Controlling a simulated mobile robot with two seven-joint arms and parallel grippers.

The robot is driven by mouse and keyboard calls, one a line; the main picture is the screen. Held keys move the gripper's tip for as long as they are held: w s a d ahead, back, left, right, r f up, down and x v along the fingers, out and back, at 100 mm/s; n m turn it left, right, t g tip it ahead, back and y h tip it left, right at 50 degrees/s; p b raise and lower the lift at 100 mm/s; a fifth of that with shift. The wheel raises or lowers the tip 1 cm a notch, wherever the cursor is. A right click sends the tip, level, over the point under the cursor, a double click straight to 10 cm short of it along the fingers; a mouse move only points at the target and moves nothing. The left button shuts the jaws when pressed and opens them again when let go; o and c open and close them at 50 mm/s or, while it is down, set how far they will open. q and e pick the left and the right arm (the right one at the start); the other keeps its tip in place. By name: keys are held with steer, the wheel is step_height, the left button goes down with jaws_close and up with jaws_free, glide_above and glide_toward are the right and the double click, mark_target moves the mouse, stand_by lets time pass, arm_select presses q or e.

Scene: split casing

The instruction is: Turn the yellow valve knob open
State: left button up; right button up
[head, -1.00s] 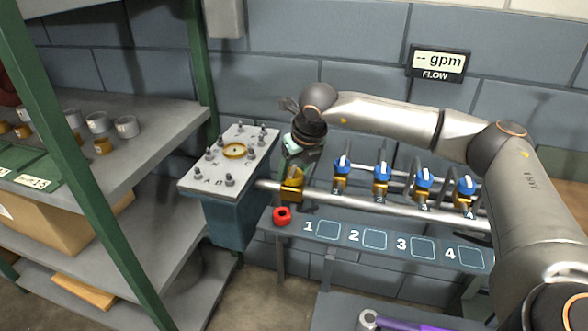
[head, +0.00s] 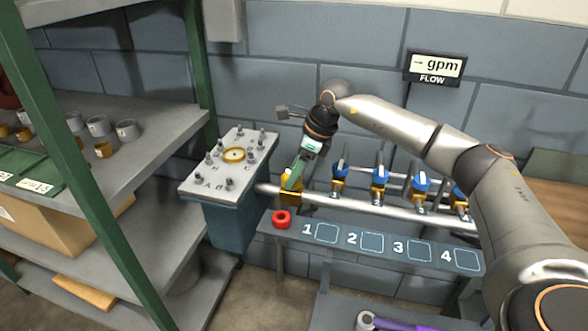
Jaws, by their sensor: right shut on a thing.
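The yellow valve knob (head: 291,189) sits on the silver pipe at its left end, just right of the blue casing. My right gripper (head: 293,180) reaches down to it from above, tilted, and is shut on it. The gripper and wrist hide the knob's upper part. My left gripper is not in view.
Several blue-handled valves (head: 380,180) stand along the pipe (head: 345,205) to the right. The grey-topped casing (head: 215,182) with studs stands at left, near a green-framed rack (head: 95,195). A flow display (head: 436,67) hangs above.

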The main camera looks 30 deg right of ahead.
steer(key=n+g+y, duration=0.1)
steer(key=n, duration=0.2)
steer(key=shift+w+r+n+p, duration=0.1)
steer(key=shift+w+n+p, duration=0.05)
steer(key=shift+n+p, duration=0.2)
steer(key=n+g, duration=0.1)
steer(key=n, duration=0.3)
steer(key=shift+g, duration=0.4)
steer(key=shift+n, duration=0.35)
steer(key=o, duration=1.4)
steer(key=shift+c, duration=0.2)
steer(key=shift+d, duration=0.1)
steer(key=v, duration=1.2)
steer(key=shift+d+p, duration=0.2)
steer(key=shift+p, duration=0.1)
